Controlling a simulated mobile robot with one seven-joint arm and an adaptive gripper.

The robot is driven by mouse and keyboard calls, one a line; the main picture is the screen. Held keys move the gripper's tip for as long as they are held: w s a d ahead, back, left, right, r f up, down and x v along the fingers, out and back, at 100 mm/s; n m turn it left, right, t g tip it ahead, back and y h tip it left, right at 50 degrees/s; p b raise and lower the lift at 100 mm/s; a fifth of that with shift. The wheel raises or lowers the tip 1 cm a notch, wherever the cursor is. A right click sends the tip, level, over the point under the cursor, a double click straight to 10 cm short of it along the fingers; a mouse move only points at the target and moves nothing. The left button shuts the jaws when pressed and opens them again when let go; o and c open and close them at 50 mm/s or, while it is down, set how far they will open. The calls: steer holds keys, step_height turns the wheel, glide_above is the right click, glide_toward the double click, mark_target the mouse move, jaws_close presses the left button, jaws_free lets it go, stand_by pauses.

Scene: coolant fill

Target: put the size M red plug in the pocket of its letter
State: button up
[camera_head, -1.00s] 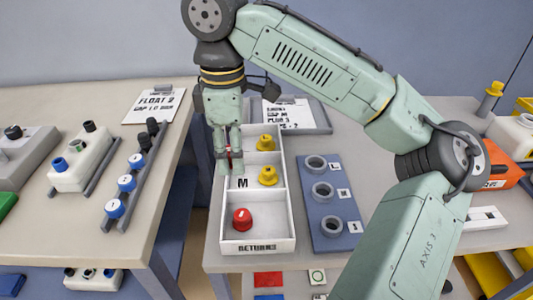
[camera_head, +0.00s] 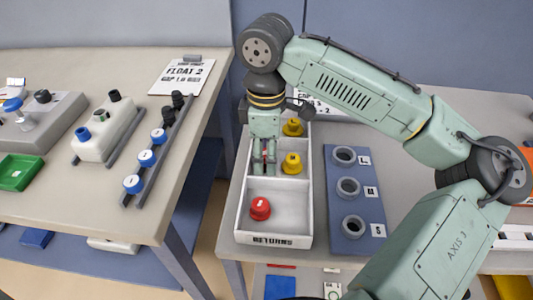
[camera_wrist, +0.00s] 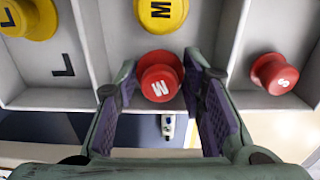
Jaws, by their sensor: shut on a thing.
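My gripper (camera_head: 263,168) is shut on the size M red plug (camera_wrist: 159,78), whose top shows a white M in the wrist view. It holds the plug at the left side of the middle compartment of the white returns tray (camera_head: 274,239). How high the plug is above the tray floor is hard to tell. A yellow M plug (camera_wrist: 161,10) stands in the same compartment, just past the red one. The floor letter of this compartment is hidden now. A blue plate (camera_head: 355,240) with ring-shaped pockets lies right of the tray; its M ring (camera_head: 348,188) is empty.
A red S plug (camera_head: 260,208) stands in the near compartment, beside a low divider. A yellow L plug (camera_head: 293,127) stands in the far compartment, marked L. A second table (camera_head: 120,210) with blue-capped parts is at left, across a gap.

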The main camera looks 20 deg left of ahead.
steer(key=shift+f, duration=0.35)
steer(key=shift+f, duration=0.1)
steer(key=shift+f, duration=0.1)
steer(key=o, duration=0.8)
steer(key=shift+c, duration=0.2)
step_height(320, 180, up, 12)
steer(key=b, duration=0.1)
steer(key=shift+r, duration=0.25)
